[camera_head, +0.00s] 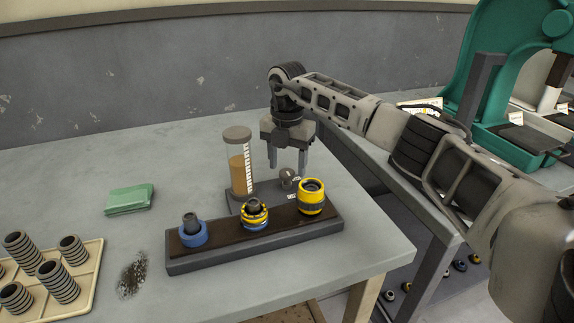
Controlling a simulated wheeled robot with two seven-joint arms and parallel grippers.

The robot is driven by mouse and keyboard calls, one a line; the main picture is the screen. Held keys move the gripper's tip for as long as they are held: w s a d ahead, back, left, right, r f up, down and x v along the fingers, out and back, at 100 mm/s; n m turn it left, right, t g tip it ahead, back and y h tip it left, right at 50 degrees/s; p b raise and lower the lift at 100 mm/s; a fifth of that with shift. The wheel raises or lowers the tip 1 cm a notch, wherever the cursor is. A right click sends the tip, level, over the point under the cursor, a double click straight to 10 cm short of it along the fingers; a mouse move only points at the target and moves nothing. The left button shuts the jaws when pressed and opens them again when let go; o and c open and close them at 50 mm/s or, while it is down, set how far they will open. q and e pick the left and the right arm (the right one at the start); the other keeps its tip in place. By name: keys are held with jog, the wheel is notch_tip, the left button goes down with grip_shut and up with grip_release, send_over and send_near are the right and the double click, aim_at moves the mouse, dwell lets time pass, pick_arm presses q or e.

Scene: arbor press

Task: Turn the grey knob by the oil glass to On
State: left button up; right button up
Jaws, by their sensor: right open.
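The grey knob (287,177) sits on a dark base just right of the oil glass (240,165), a clear cylinder with amber oil and a grey cap. Small white lettering lies on the base by the knob, too small to read. My right gripper (287,168) points down at the knob, with its two fingers apart. The fingertips are close to the knob, one on each side in this view. I cannot tell whether they touch it. My left gripper is not in view.
A dark tray (300,232) with blue and yellow ringed parts stands in front of the knob. A green cloth (129,199) and a cream rack (88,280) of ribbed cylinders are at left. A green press (485,95) stands on another bench at right.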

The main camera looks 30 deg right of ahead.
jog(key=shift+f, duration=0.8)
jog(key=c, duration=1)
